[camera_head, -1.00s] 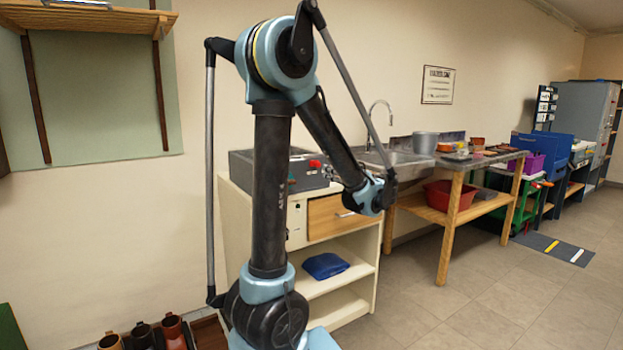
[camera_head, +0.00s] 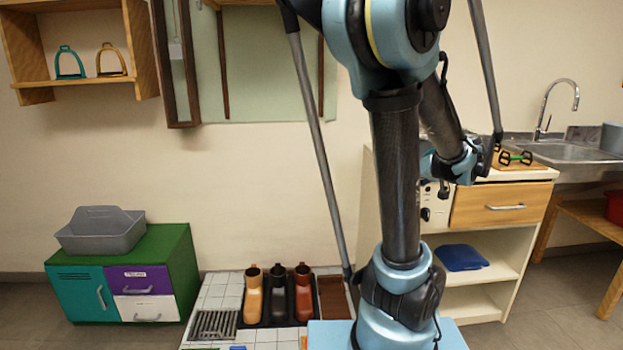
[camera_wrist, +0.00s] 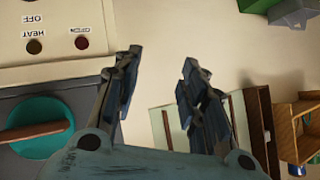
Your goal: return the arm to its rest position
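My arm stands in the middle of the camera_head view, with its upper link upright and its forearm sloping down to the right. My gripper (camera_head: 489,157) is at the end of the forearm, in front of the counter with the wooden drawer (camera_head: 502,204); in that view it is small and partly hidden by the wrist. In the wrist view, the two dark fingers of my gripper (camera_wrist: 160,88) stand apart with only wall visible between them. Nothing is held.
A green cabinet (camera_head: 178,270) bears a grey tote (camera_head: 102,235). A sink (camera_head: 570,150) is at right.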

